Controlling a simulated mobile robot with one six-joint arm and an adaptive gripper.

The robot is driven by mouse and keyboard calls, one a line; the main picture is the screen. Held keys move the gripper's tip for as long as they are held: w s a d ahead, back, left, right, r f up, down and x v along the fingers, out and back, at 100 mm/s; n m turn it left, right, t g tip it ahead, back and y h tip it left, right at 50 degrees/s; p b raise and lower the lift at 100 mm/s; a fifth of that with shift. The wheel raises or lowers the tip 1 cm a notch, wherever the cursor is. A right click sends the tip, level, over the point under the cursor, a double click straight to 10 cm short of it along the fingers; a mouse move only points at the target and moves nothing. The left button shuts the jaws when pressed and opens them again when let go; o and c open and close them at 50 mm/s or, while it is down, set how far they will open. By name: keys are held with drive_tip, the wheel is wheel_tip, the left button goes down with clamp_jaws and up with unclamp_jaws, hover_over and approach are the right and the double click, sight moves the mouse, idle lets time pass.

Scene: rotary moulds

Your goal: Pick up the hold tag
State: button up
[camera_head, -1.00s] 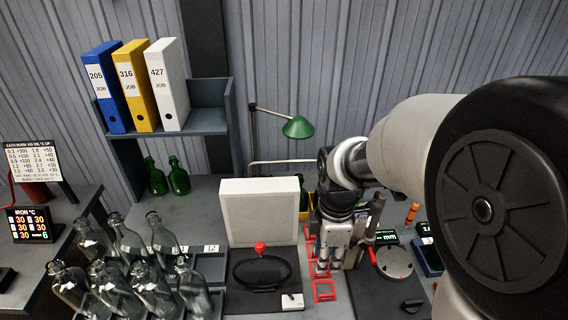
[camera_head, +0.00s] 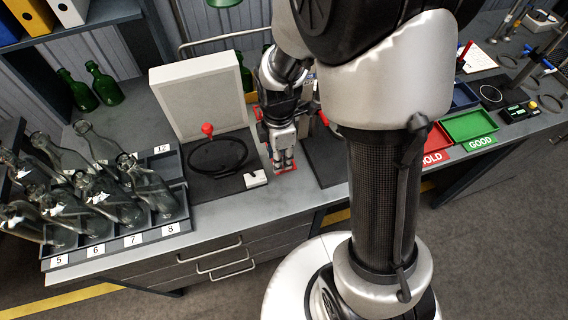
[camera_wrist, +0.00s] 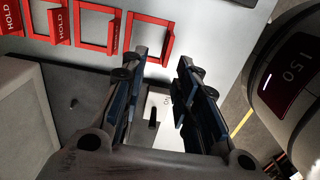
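Several red hold tags, flat open frames with some HOLD lettering, lie in a row along the top of the wrist view. The rightmost tag (camera_wrist: 150,38) is just beyond my left fingertip in that view. A tag beside it (camera_wrist: 97,28) lies further left. In the head view a red tag (camera_head: 287,168) shows at my gripper's fingertips, and the others are mostly hidden by my arm. My gripper (camera_wrist: 164,60) is open with nothing between its fingers; it points down over the bench in the head view (camera_head: 284,164). I cannot tell whether it touches a tag.
A white block with a dark lever (camera_head: 256,179) is close to the left of my gripper. A red-knobbed black device (camera_head: 214,155) stands before a pale panel (camera_head: 200,95). Glass bottles (camera_head: 95,200) fill a rack at left. Green GOOD (camera_head: 470,125) and red HOLD trays are at right.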

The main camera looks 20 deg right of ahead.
drive_tip(key=f, duration=0.1)
drive_tip(key=f+b, duration=0.1)
drive_tip(key=f, duration=0.1)
drive_tip(key=f+b, duration=0.1)
drive_tip(key=shift+s+d+f, duration=0.2)
drive_tip(key=shift+s+f, duration=0.1)
drive_tip(key=shift+f, duration=0.05)
drive_tip(key=shift+r, duration=0.1)
drive_tip(key=shift+c, duration=0.4)
clamp_jaws()
